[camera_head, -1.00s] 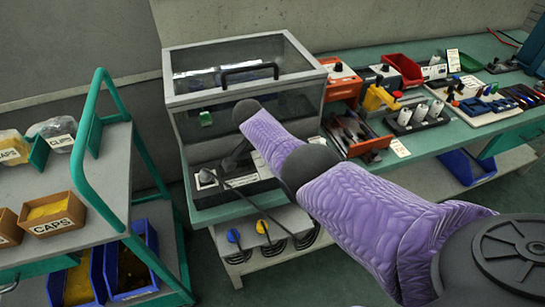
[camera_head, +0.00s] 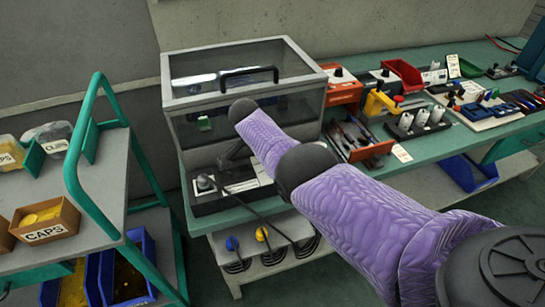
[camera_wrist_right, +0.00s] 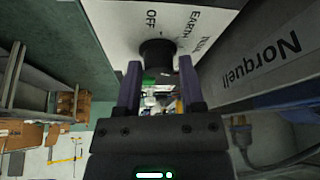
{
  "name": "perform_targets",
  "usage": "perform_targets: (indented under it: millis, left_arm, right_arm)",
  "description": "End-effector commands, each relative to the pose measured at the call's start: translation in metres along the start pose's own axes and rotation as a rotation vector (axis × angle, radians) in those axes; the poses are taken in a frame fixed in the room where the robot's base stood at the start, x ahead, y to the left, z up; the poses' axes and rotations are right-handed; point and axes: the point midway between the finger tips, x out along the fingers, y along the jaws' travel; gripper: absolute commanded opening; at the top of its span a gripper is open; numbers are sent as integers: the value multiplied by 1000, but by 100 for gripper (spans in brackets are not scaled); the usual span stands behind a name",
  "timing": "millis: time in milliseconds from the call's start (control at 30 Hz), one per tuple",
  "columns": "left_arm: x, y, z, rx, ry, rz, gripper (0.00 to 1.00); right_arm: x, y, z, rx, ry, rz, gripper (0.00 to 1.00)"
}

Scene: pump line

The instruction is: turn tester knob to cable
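The tester (camera_head: 210,204) is a dark box with a pale top panel, at the bench's front left edge. In the right wrist view its white panel (camera_wrist_right: 125,20) reads OFF and EARTH, plus a third label partly cut off. The tester's black round knob (camera_wrist_right: 157,52) stands between the fingertips of my right gripper (camera_wrist_right: 160,66). The knob's pointer cannot be made out. In the head view my right gripper (camera_head: 232,160) is over the tester, partly hidden by my arm. My left gripper is not in view.
A clear-walled case (camera_head: 240,95) with a black handle stands right behind the tester. A dark lead (camera_head: 250,210) runs from the tester over the bench edge. Blue and yellow plugs hang below. A tool tray (camera_head: 375,150) is to the right, a green-framed cart (camera_head: 95,195) left.

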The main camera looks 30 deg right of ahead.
Motion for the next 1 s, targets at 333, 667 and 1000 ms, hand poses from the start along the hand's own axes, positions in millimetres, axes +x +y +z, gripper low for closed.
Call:
perform_targets:
  millis: [333, 667, 1000]
  left_arm:
    - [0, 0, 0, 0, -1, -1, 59]
    - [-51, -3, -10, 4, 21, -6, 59]
    - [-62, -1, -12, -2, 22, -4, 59]
  right_arm:
    - [0, 0, 1, -1, -1, 2, 75]
    - [-72, 0, -3, 0, -2, -4, 75]
    - [-99, 0, 0, 0, -1, 2, 75]
